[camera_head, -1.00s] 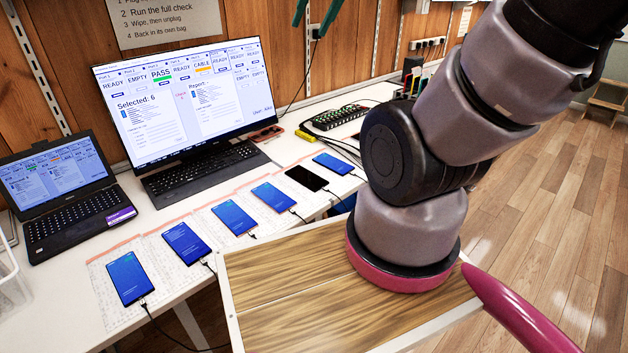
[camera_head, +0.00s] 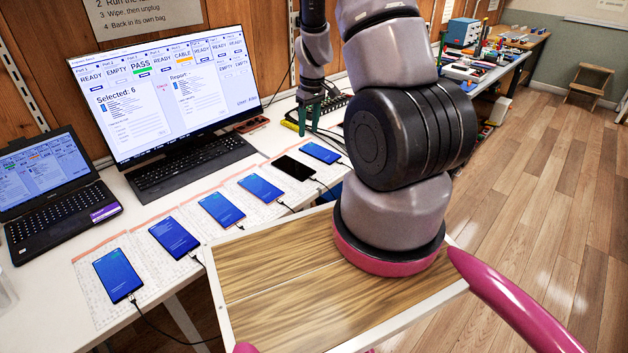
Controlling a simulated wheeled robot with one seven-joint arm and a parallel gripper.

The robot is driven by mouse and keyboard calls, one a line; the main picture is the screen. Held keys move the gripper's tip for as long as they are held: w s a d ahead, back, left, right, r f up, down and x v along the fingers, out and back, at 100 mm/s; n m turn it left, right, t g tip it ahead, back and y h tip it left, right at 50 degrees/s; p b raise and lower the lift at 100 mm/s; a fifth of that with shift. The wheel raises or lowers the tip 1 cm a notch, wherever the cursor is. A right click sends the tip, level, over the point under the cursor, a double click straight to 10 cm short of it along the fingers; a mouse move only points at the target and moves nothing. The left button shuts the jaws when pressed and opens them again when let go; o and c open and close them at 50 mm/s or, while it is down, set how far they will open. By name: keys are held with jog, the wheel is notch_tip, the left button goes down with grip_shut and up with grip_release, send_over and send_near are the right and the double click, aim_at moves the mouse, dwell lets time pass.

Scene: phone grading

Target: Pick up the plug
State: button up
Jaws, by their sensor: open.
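Several phones lie in a row on paper mats, each with a small dark cable plug at its lower end. The plug (camera_head: 132,298) at the nearest blue-screened phone (camera_head: 117,274) shows clearest. Another plug (camera_head: 314,180) sits at the black-screened phone (camera_head: 294,168). I cannot tell which plug is meant. My gripper (camera_head: 309,130) has dark green fingers pointing down, open and empty. In the picture it is over the back of the desk, beyond the black-screened phone and apart from the plugs in view.
A monitor (camera_head: 170,85), keyboard (camera_head: 190,163) and laptop (camera_head: 55,190) stand on the white desk at left. A dark multi-port hub (camera_head: 333,106) lies behind my gripper. My arm hides part of the desk's right side. Open wooden floor (camera_head: 540,190) is at right.

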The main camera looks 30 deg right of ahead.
jog(key=n, duration=0.1)
send_over(315, 179)
jog(key=shift+g+h, duration=0.3)
jog(key=shift+g, duration=0.1)
jog(key=f, duration=1.1)
jog(key=shift+w+d+f, duration=0.1)
jog(key=shift+w+d, duration=0.05)
jog(key=shift+d, duration=0.25)
jog(key=shift+s+a+f, duration=0.1)
jog(key=shift+a+f, duration=0.1)
jog(key=shift+f, duration=1.4)
jog(key=shift+s+a+f, duration=0.1)
jog(key=shift+a+f, duration=0.05)
jog(key=shift+f, duration=1.4)
jog(key=shift+f, duration=0.25)
grip_shut()
